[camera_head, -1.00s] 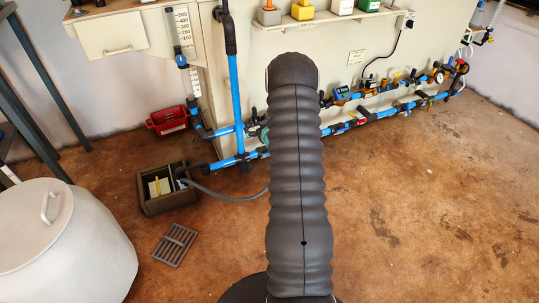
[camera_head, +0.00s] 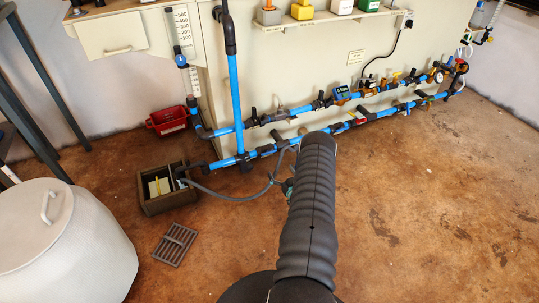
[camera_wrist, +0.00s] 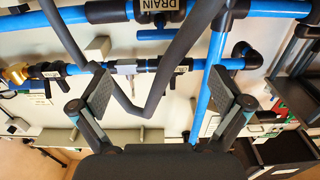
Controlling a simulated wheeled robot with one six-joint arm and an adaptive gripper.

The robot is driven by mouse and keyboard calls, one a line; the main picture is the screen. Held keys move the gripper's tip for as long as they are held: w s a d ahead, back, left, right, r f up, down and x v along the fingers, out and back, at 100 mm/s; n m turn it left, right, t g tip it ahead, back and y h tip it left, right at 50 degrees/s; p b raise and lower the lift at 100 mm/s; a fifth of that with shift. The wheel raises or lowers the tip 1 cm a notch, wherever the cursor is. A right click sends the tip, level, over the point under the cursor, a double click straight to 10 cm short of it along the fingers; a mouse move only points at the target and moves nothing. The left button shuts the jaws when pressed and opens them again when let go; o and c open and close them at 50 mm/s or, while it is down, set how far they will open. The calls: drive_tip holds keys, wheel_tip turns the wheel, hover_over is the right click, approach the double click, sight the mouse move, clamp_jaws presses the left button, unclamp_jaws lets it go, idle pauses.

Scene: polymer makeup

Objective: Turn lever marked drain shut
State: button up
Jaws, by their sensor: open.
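In the wrist view, a tag reading DRAIN (camera_wrist: 153,6) sits on a dark fitting on the blue pipe at the top edge, beyond my fingertips. A grey hose (camera_wrist: 148,108) hangs in a V across the space between the fingers. In the head view the hose (camera_head: 232,198) runs to a sump box, and my arm mostly hides the gripper.
Two blue pipe runs (camera_head: 225,131) with several valves and gauges line the cream panel. A brown sump box (camera_head: 155,207), a floor grate (camera_head: 175,244), a red toolbox (camera_head: 168,120) and a white tank (camera_head: 60,245) stand left. The floor at right is clear.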

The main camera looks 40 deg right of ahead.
sight(270, 153)
drive_tip(key=x, duration=1.2)
drive_tip(key=shift+a, duration=0.1)
drive_tip(key=c, duration=1)
